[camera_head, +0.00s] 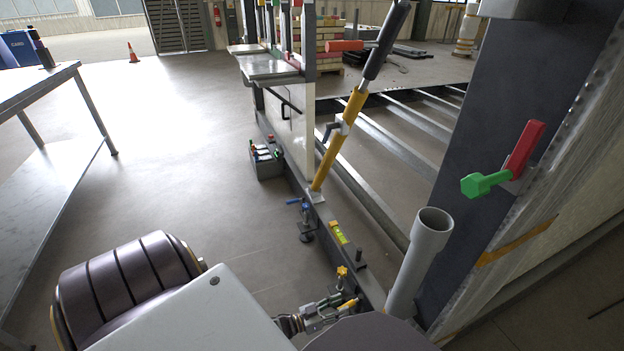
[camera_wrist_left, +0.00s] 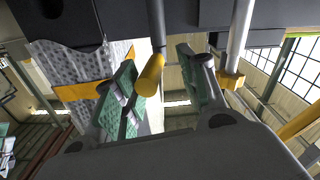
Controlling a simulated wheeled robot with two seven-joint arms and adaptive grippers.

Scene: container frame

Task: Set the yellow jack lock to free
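A small yellow-capped jack fitting (camera_head: 342,271) stands on the dark lower rail in the head view, beside my left gripper. My left gripper (camera_head: 341,308) is low at the bottom of that view, its green-padded fingers apart. In the left wrist view my left gripper (camera_wrist_left: 157,60) is open, with a yellow cylindrical handle end (camera_wrist_left: 150,76) on a grey rod showing between the fingers. I cannot tell whether a pad touches it. The lock's position cannot be read from here. My right gripper is not in view.
A long yellow strut (camera_head: 340,140) with a black top leans above the rail. A blue-handled jack (camera_head: 305,215), a yellow-green level (camera_head: 338,232) and a grey pipe (camera_head: 424,250) are nearby. A red-and-green lever (camera_head: 510,165) is on the right post. Open floor lies left.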

